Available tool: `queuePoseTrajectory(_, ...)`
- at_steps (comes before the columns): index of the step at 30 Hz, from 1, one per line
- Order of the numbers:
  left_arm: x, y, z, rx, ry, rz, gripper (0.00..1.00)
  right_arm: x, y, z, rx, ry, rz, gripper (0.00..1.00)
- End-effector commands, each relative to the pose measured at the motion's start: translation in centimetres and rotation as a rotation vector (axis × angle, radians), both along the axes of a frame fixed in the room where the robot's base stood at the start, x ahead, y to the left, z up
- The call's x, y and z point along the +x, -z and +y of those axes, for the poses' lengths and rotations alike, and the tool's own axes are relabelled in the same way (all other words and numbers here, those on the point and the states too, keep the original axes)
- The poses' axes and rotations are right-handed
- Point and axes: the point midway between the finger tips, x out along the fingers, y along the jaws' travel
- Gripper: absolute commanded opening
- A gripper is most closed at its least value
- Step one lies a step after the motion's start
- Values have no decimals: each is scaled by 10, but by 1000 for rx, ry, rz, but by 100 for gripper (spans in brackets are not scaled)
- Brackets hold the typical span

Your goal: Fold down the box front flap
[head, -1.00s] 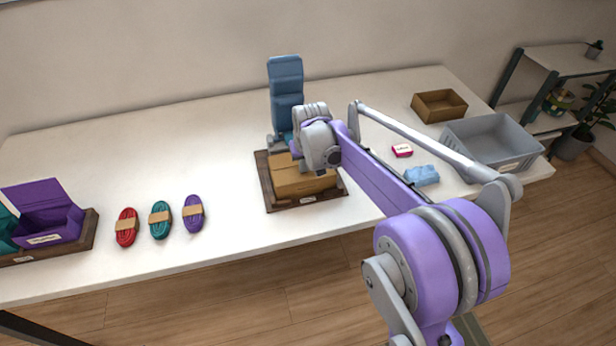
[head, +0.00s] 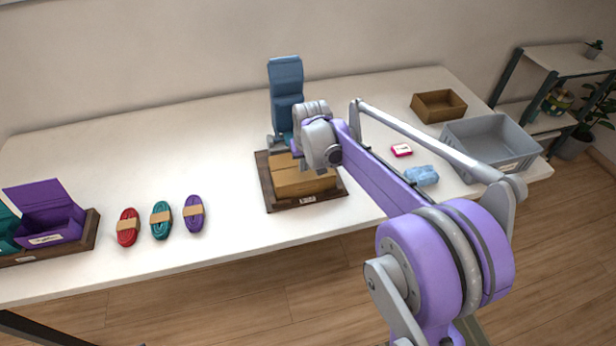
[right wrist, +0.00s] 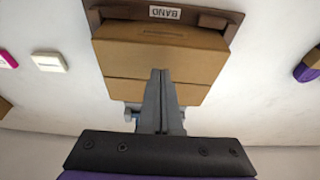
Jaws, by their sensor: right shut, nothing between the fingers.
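The cardboard box (head: 305,184) sits on a dark brown wooden tray (head: 266,190) near the table's front edge. In the right wrist view the box (right wrist: 125,60) shows brown panels with a seam across them, and the tray's rim (right wrist: 215,22) carries a label reading "BAND". My right gripper (right wrist: 160,73) is shut and empty, its fingertips over the box near that seam. I cannot tell whether they touch the cardboard. In the head view my right wrist covers the fingers and part of the box. My left gripper is out of view.
A tall blue padded piece (head: 287,92) stands just behind the box. Red (head: 128,227), teal (head: 161,220) and purple (head: 194,213) cord bundles lie to the left. A blue bundle (head: 421,176), grey bin (head: 492,145) and brown box (head: 438,105) are right. The table's back left is clear.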

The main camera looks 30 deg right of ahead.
Motion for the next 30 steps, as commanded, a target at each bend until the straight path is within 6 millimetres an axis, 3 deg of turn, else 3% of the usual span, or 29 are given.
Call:
queuePoseTrajectory(10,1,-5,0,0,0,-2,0,0,-7,0,0,0,-1,0)
queuePoseTrajectory(30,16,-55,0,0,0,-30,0,1,-75,0,0,0,-2,0)
